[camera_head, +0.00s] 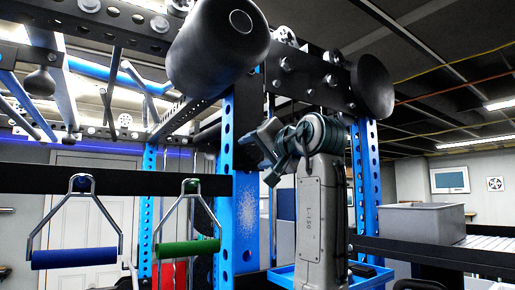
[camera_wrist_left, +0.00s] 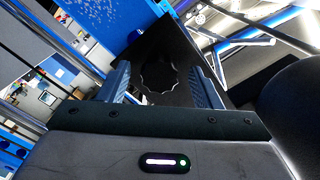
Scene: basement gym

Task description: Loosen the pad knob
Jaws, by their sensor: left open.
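The pad knob (camera_wrist_left: 160,77) is dark and lobed with a pale scalloped rim, set on a black surface. In the left wrist view it appears between the two blue-grey fingers of my left gripper (camera_wrist_left: 159,64), which is open with a gap on both sides of the knob. I cannot tell how far ahead of the fingertips the knob is. In the head view my left gripper (camera_head: 268,152) points left beside the blue upright, below a black beam. A black roller pad (camera_head: 220,45) is above it. I cannot pick out the knob in the head view. My right gripper is not in view.
A black bolted beam (camera_head: 310,80) runs above my arm to a round black pad end (camera_head: 373,87). A perforated blue upright (camera_head: 368,180) stands right of my arm. Blue (camera_head: 74,258) and green (camera_head: 188,249) handles hang at left. A grey bin (camera_head: 420,222) sits at right.

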